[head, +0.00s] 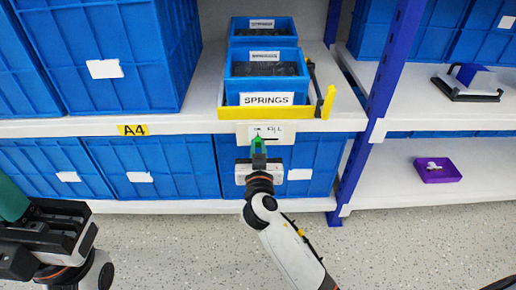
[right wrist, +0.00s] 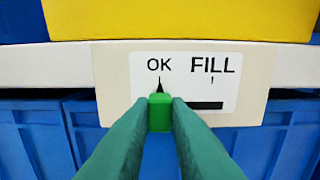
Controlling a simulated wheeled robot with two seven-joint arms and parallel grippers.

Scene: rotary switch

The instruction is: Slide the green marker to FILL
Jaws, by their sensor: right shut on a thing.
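The green marker (right wrist: 160,113) sits on a white label plate (right wrist: 225,72) in the right wrist view, its black pointer in line with the OK mark. A black slot (right wrist: 205,105) runs from beside it to below the word FILL, on the right. My right gripper (right wrist: 160,122) is shut on the marker, one green finger on each side. In the head view, the right gripper (head: 258,146) reaches up to the plate (head: 290,138) and hides most of the marker. My left gripper (head: 12,203) is at the left edge, away from the plate; its fingers are partly cut off.
A yellow tray (head: 222,112) with blue SPRINGS bins (head: 290,84) stands on the shelf above the plate. Blue crates (head: 195,172) fill the shelf below. A blue post (head: 375,100) rises on the right. A purple tray (head: 437,170) lies beyond it.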

